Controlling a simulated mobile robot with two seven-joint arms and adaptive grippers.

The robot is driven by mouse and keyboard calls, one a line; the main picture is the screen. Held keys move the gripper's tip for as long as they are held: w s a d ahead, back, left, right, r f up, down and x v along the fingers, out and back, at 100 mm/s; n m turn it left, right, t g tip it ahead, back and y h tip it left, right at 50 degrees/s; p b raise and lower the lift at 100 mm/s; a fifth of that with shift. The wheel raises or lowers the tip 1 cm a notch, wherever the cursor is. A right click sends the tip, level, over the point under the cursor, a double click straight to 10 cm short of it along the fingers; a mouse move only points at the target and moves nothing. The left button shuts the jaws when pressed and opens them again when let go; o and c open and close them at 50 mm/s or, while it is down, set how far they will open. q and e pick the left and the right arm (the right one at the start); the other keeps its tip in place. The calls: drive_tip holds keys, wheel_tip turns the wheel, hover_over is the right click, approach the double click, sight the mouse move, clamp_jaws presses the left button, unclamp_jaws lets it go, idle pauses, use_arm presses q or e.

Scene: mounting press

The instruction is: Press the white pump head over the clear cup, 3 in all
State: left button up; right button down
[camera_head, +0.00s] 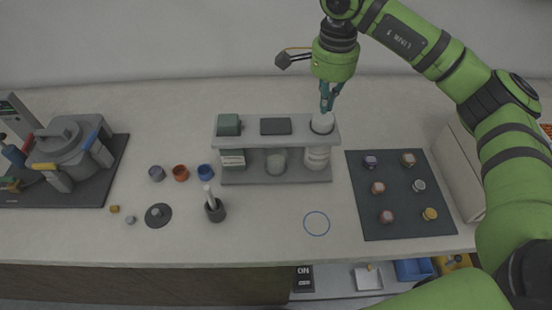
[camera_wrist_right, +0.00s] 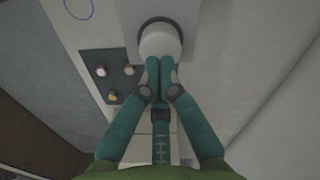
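The white pump head (camera_head: 322,124) is the round white top at the right end of the grey two-level stand (camera_head: 292,143). A pale labelled bottle body (camera_head: 316,158) shows below it. It also shows in the right wrist view as a white dome (camera_wrist_right: 160,42) in a dark ring. A pale, translucent cup (camera_head: 276,161), seemingly the clear cup, stands on the lower level at the middle. My right gripper (camera_head: 327,109) points down with its fingers together at the white top; I cannot tell whether they touch it. My left gripper is not in view.
A dark mat (camera_head: 392,222) with several small jars lies right of the stand. A pot-like device (camera_head: 68,150) stands on a dark board at the left. Small coloured cups and a mortar (camera_head: 215,211) are left of centre. The counter around the blue ring (camera_head: 316,213) is clear.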

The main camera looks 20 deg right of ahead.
idle(0.4)
wheel_tip(320, 180, up, 6)
drive_tip(key=p, duration=0.3)
drive_tip(key=shift+p, duration=0.4)
